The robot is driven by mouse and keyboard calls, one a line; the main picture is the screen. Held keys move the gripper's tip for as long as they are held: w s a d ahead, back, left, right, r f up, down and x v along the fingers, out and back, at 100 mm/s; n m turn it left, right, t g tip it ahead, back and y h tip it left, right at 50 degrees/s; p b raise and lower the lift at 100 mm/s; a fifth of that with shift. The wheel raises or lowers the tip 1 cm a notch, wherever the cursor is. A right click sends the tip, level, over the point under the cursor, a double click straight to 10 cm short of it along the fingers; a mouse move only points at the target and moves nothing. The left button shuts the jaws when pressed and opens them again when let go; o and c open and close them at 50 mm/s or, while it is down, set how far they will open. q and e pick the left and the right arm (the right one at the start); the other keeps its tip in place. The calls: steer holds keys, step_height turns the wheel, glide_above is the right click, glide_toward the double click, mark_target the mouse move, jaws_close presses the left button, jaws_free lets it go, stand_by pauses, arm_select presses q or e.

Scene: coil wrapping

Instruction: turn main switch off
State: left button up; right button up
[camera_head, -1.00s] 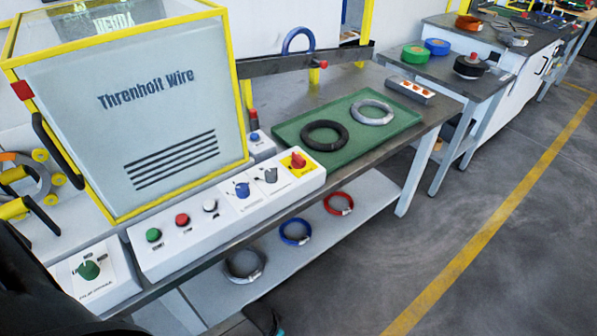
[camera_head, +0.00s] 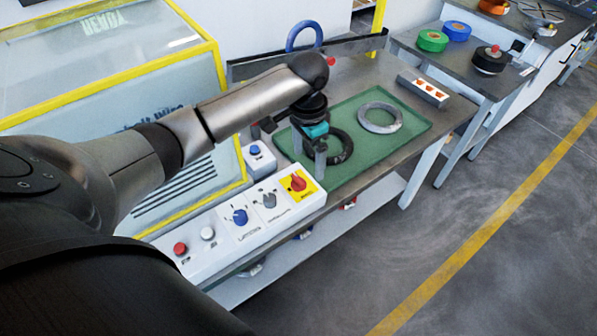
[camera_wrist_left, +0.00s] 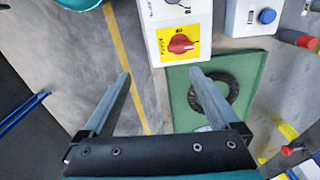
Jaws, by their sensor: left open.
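The main switch is a red rotary knob (camera_head: 298,183) on a yellow plate at the right end of the white control panel (camera_head: 262,240). In the left wrist view the red knob (camera_wrist_left: 180,44) shows above the fingers, near the top middle. My left gripper (camera_head: 318,165) hangs over the green tray, just beyond and right of the knob, apart from it. In the left wrist view the left gripper (camera_wrist_left: 160,76) has its fingers wide apart with nothing between them. My right gripper is not in view.
The green tray (camera_head: 416,126) holds a black coil (camera_head: 343,152) and a grey coil (camera_head: 380,118). A blue knob (camera_head: 240,216) and a grey selector (camera_head: 268,199) sit beside the switch. The yellow-framed machine (camera_head: 110,60) stands behind my arm.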

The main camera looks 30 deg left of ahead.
arm_select(q)
steer(key=w+a+r, duration=0.2)
steer(key=a+r, duration=0.2)
steer(key=b, duration=0.3)
glide_toward(299, 178)
steer(key=shift+n, duration=0.3)
step_height(299, 178, down, 9)
steer(key=shift+w+r, duration=0.1)
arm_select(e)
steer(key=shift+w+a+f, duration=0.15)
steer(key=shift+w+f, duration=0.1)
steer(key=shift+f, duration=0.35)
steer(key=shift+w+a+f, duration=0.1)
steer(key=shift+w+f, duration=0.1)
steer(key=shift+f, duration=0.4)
arm_select(q)
steer(key=shift+c, duration=0.3)
